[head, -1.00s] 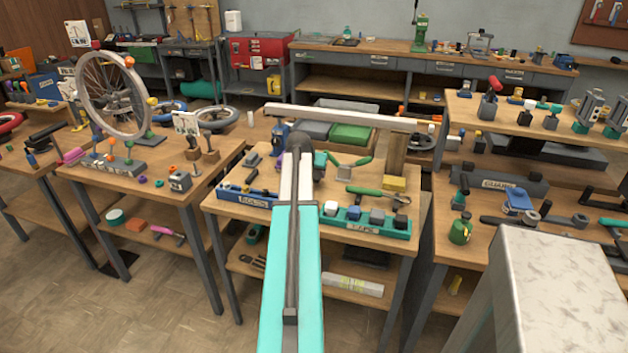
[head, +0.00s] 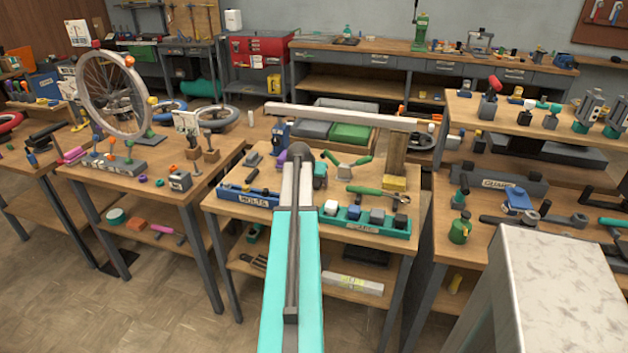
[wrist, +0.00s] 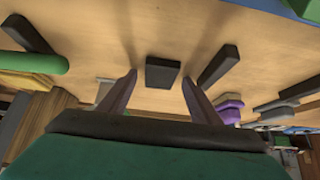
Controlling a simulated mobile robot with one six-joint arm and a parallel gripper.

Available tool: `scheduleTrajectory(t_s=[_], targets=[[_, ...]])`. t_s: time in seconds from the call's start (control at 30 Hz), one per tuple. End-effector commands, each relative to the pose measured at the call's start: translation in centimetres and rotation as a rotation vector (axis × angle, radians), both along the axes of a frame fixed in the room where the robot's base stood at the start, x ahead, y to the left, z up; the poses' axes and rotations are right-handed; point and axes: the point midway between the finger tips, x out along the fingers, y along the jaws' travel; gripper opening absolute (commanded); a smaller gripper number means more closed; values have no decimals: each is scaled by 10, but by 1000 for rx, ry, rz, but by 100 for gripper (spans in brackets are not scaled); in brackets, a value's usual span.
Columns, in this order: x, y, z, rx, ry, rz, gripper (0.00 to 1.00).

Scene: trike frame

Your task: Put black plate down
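The black plate (wrist: 163,72) is a small dark block on the wooden tabletop in the wrist view. It shows between and just beyond the fingertips of my gripper (wrist: 159,78). The two fingers stand apart, and a strip of wood shows between the plate and each finger. My gripper looks empty. Whether the plate lies fully flat is hard to tell. In the head view my arm reaches over the middle workbench (head: 232,207), and its dark end hides the gripper tips and the plate.
Green-handled pliers (wrist: 35,62) lie left of my gripper in the wrist view; a dark bar (wrist: 218,65) and a purple piece (wrist: 230,110) are at right. In the head view a blue bin (head: 248,195) and a green block tray (head: 375,224) line the bench's front. A beam (head: 350,117) spans behind.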

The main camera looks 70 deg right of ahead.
Motion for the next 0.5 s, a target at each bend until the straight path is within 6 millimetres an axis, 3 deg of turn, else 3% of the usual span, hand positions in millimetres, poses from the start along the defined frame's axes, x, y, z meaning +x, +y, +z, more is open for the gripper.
scheduleTrajectory(t_s=[0.5], targets=[[-1,6,10,-2,0,0,57]])
